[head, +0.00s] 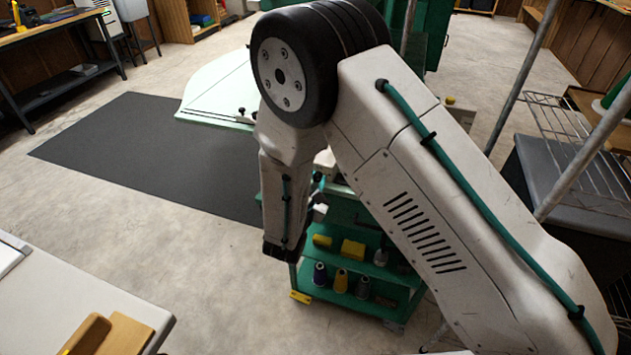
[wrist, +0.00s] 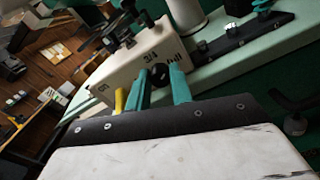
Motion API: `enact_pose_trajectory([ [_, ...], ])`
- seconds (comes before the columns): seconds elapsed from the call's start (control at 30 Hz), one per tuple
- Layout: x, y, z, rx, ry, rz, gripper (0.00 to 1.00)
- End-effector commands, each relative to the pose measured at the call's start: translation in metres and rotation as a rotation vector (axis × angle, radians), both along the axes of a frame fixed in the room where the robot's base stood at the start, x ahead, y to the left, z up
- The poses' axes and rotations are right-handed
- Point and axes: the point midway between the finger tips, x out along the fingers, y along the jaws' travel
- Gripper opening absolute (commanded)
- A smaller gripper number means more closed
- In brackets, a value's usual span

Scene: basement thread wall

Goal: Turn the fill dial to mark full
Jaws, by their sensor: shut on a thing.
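A cream box (wrist: 118,72) with dark printed marks shows in the wrist view. I can read "3/4" and, to its right, what looks like "full"; another mark near the left edge is too blurred to be sure of. The dark round fill dial (wrist: 160,73) sits on its face below these marks. My gripper (wrist: 161,80) has its two teal fingers on either side of the dial and is shut on it. Which mark the dial points to cannot be told. In the head view my own arm hides the box's front and the dial.
A green cart (head: 345,290) with thread spools and yellow blocks stands below my arm. A pale table (head: 215,90) is behind it. A white worktop (head: 60,300) is at the lower left. Metal posts and a wire rack (head: 570,125) are on the right. Floor at left is clear.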

Motion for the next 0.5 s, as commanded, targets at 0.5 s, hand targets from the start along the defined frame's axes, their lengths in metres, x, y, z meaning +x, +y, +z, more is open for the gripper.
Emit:
enact_pose_trajectory([
  [0.5,-0.0005,-0.0003,-0.0006,0.0,0.001,-0.001,0.31],
])
